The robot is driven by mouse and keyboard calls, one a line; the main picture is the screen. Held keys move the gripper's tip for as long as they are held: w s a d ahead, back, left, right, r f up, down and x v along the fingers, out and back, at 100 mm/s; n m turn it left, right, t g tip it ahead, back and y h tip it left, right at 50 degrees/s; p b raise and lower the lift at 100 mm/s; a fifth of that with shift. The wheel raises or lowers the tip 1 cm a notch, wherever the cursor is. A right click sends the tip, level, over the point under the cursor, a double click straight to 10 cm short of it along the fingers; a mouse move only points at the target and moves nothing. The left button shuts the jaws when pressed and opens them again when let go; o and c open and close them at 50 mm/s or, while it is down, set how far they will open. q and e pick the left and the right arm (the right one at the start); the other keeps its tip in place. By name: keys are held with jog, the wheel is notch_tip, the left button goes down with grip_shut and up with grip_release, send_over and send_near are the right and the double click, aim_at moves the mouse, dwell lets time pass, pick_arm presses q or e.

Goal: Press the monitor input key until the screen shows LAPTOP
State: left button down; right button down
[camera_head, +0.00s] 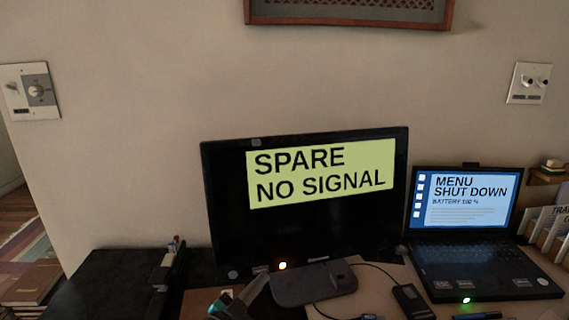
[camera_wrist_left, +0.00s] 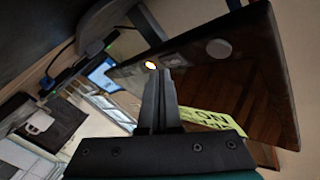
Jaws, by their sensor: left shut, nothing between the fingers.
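The black monitor (camera_head: 310,228) stands on the desk. Its screen shows a yellow-green panel (camera_head: 320,172) reading SPARE, NO SIGNAL. A round grey spot (camera_head: 233,273) sits at the bezel's left end, also in the wrist view (camera_wrist_left: 219,48). My left gripper (camera_head: 264,278) is shut and empty, its tips close to the lower bezel beside the light. In the wrist view its fingers (camera_wrist_left: 171,72) partly cover the bezel there; contact cannot be told. My right gripper is out of view.
An open laptop (camera_head: 465,230) stands right of the monitor, showing MENU, SHUT DOWN. The monitor's grey stand base (camera_head: 313,284) is right of my gripper. A small black device (camera_head: 411,299) with a cable lies nearby. A dark surface (camera_head: 100,285) is at the left.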

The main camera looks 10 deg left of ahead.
pick_arm(q)
jog(key=shift+w+a+f, duration=0.1)
jog(key=shift+w+a, duration=0.05)
jog(key=shift+w, duration=0.15)
jog(key=shift+w+a, duration=0.1)
jog(key=shift+w, duration=0.05)
dwell(0.4)
jog(key=shift+s+d+p, duration=0.3)
jog(key=shift+s+p, duration=0.15)
jog(key=shift+s, duration=0.15)
jog(key=s+d+r+p, duration=0.1)
jog(key=s+d+p, duration=0.1)
jog(key=s+p, duration=0.2)
jog(key=shift+s+d+r+p, duration=0.15)
jog(key=shift+s+d+p, duration=0.2)
jog(key=shift+s, duration=0.25)
